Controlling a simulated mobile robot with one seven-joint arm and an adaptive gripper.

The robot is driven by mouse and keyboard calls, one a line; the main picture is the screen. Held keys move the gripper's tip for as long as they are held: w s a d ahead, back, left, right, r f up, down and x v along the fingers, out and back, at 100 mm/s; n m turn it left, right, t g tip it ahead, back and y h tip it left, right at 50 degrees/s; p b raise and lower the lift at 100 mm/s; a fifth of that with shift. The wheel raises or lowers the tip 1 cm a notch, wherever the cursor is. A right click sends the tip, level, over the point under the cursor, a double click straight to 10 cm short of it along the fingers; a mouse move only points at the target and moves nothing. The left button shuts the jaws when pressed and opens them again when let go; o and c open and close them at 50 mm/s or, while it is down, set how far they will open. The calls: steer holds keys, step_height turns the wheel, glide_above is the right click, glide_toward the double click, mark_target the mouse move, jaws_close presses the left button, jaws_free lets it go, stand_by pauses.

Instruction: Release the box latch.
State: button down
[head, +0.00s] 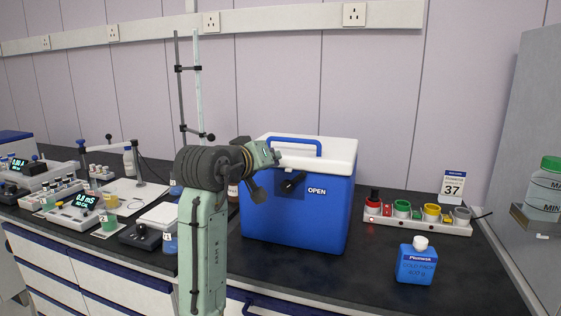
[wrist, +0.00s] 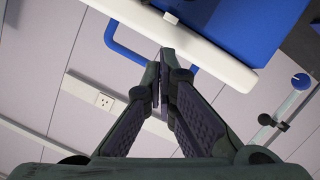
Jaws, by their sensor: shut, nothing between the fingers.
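The box (head: 300,220) is a blue cooler with a white lid (head: 318,147) and a blue carrying handle on top, and its lid looks closed. A dark latch knob (head: 291,184) sits on its front, left of the word OPEN. My gripper (head: 274,157) is at the box's upper front left, just above the latch and near the lid edge. In the wrist view my gripper (wrist: 164,78) has its fingers together and empty, in front of the blue handle (wrist: 118,45) and the white lid edge (wrist: 195,42). I cannot tell whether it touches the box. The latch is not clear in the wrist view.
A blue bottle (head: 416,262) and a strip of coloured caps (head: 420,219) stand right of the box. A stand with rods (head: 197,90) rises behind my arm. Instruments and vials crowd the bench on the left. Dark bench top (head: 365,260) is clear before the bottle.

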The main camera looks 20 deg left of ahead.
steer(key=shift+b+v, duration=0.65)
steer(key=shift+v, duration=2.15)
steer(key=shift+f, duration=0.2)
